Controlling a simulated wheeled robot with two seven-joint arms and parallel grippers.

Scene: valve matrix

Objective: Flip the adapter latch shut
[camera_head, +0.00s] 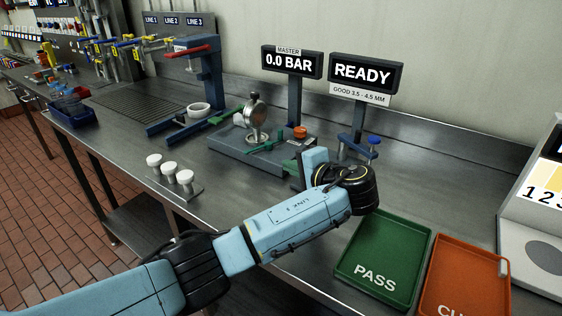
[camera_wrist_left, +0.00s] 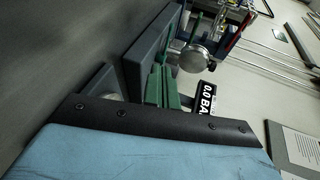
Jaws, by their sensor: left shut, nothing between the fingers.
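A grey fixture (camera_head: 262,152) with green lever parts (camera_head: 268,143) and a round silver gauge (camera_head: 254,110) stands on the steel bench. I cannot tell for sure which green part is the adapter latch, or whether it is shut. In the left wrist view, green bars (camera_wrist_left: 163,86) lie along the grey fixture body, with the gauge (camera_wrist_left: 194,58) beside them. My left gripper (camera_head: 303,170) is at the fixture's right end, shut and empty. Its fingertips are mostly hidden, and I cannot tell whether it touches the fixture. My right gripper is out of view.
A master display (camera_head: 291,62) reads 0.0 BAR and another (camera_head: 365,73) reads READY. A green PASS tray (camera_head: 415,232) and an orange tray (camera_head: 490,250) lie at the right. White-topped pegs (camera_head: 170,168) stand front left. A blue-and-red stand (camera_head: 212,80) rises behind the fixture.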

